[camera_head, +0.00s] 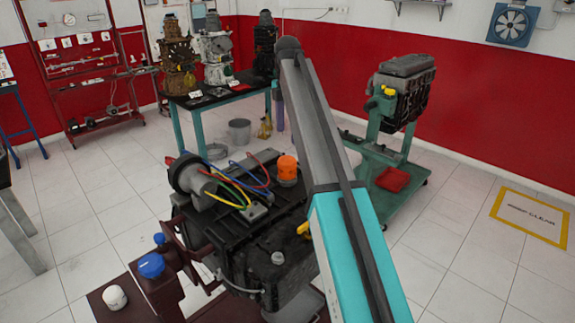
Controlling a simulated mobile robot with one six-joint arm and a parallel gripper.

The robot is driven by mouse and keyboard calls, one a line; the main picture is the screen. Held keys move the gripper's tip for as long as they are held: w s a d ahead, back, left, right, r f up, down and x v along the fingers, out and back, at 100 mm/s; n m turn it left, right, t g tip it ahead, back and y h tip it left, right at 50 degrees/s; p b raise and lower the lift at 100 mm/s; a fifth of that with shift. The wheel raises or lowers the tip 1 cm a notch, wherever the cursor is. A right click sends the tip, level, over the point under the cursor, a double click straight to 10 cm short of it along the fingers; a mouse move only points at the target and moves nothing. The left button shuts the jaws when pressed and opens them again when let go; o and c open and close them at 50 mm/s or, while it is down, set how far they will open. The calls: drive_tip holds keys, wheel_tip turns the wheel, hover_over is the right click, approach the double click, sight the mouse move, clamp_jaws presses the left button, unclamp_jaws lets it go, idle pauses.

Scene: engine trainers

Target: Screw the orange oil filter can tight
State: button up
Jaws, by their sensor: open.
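The orange oil filter can (287,166) stands upright on the dark engine trainer (262,235), near its back edge and just left of my arm. Its lower part looks grey, and I cannot tell how tightly it is seated. My own arm rises from the bottom right past the can, its grey links reaching up to a dark joint. My gripper does not show, so its place relative to the can cannot be seen.
Red, yellow, green and blue cables (235,187) loop left of the can. A blue cap (151,265) and a white cap (114,297) sit at front left. A second engine on a green stand (385,160) is at the right.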

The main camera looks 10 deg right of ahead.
sight(288, 158)
drive_tip(key=shift+f+p, duration=2.6)
drive_tip(key=shift+f, duration=4.25)
drive_tip(key=c, duration=1.1)
